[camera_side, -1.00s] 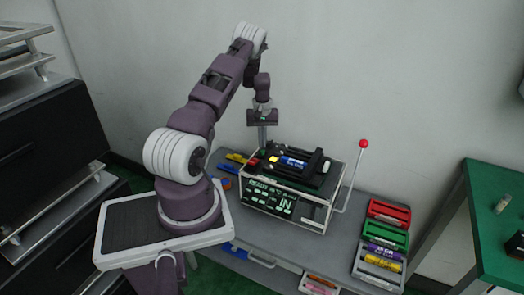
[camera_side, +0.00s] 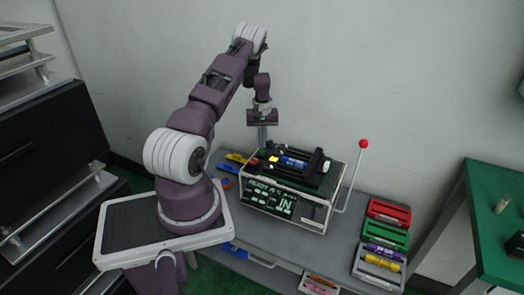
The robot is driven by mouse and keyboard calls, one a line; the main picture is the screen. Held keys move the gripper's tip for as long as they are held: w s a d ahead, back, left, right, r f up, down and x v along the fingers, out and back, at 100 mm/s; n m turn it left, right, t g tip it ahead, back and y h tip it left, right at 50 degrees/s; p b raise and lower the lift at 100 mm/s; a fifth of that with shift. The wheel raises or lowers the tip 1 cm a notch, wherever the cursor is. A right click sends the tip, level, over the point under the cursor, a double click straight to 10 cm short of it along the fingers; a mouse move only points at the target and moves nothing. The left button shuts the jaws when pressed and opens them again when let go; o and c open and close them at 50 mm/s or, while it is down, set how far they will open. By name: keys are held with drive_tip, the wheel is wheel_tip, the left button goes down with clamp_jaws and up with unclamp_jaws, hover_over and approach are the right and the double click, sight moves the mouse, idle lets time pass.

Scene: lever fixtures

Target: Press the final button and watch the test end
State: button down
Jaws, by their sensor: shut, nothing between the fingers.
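The test machine (camera_side: 284,211) is a box with a lit green display on the grey table. The display shows "READY" and "IN". On its top sit a small yellow button (camera_side: 273,159) and a small green one (camera_side: 262,154) at the left end. A blue cylinder (camera_side: 293,162) lies in the black holder on top. My gripper (camera_side: 262,145) points down over the left end of the machine, shut and empty. Its fingertips are close to the green button; I cannot tell whether they touch it.
A lever with a red ball (camera_side: 364,143) rises at the machine's right side. Red (camera_side: 388,212) and green (camera_side: 386,233) trays and a rack holding purple and yellow cylinders stand on the right. Blue and yellow items lie left of the machine. A green table (camera_side: 490,200) stands far right.

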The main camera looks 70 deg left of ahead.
sight(262, 150)
drive_tip(key=shift+f, duration=0.95)
idle(0.4)
wheel_tip(262, 150, up, 8)
idle(0.4)
drive_tip(key=w+d+r+m+t, duration=0.1)
drive_tip(key=w+d+r+m, duration=0.2)
drive_tip(key=d+r, duration=0.9)
drive_tip(key=w+d+r+m+t, duration=0.2)
drive_tip(key=w+d+r+m, duration=0.15)
drive_tip(key=d+r, duration=0.9)
drive_tip(key=s+d+r+m+t, duration=0.1)
drive_tip(key=s+d+r+m, duration=0.2)
drive_tip(key=s+d, duration=0.45)
drive_tip(key=s+d+r+m+t, duration=0.1)
drive_tip(key=s+d+r+m, duration=0.3)
drive_tip(key=d, duration=0.6)
drive_tip(key=s+d+f+m, duration=0.1)
drive_tip(key=s+d+f, duration=0.2)
drive_tip(key=s, duration=0.6)
drive_tip(key=shift+t, duration=0.3)
